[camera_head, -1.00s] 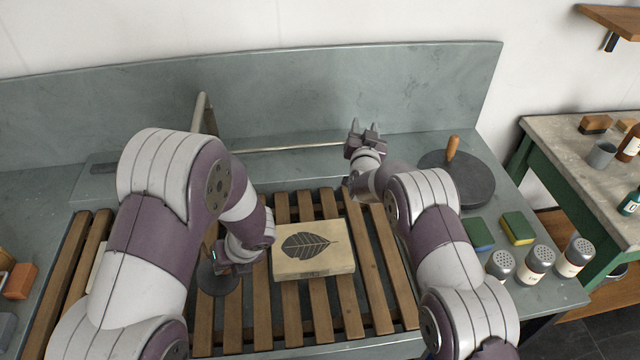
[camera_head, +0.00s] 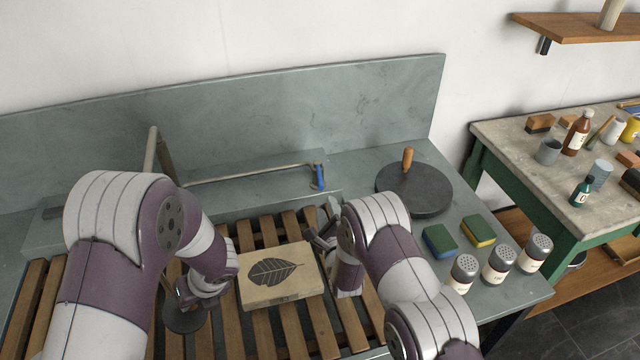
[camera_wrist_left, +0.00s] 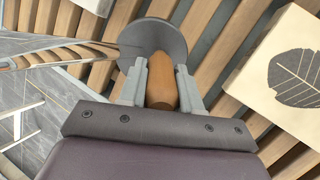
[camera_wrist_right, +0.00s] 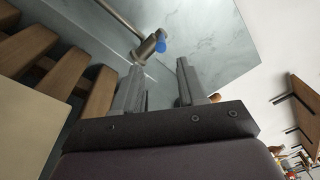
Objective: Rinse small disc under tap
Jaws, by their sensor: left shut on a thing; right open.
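The small disc (camera_wrist_left: 153,42) is dark and round with a wooden handle (camera_wrist_left: 161,84). My left gripper (camera_wrist_left: 160,72) is shut on that handle. The disc is low over the slatted rack in the head view (camera_head: 185,314), left of the leaf stone. The tap (camera_head: 245,173) is a long metal pipe along the back with a blue lever (camera_head: 318,176) at its right end. My right gripper (camera_head: 322,222) is open and empty in front of the lever. The lever also shows beyond its fingers in the right wrist view (camera_wrist_right: 160,42). I cannot make out running water.
A pale stone with a leaf print (camera_head: 279,273) lies on the wooden slats (camera_head: 292,335). A large dark disc with a handle (camera_head: 414,190) stands right of the tap. Sponges (camera_head: 440,241) and several shakers (camera_head: 500,264) are at the right edge.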

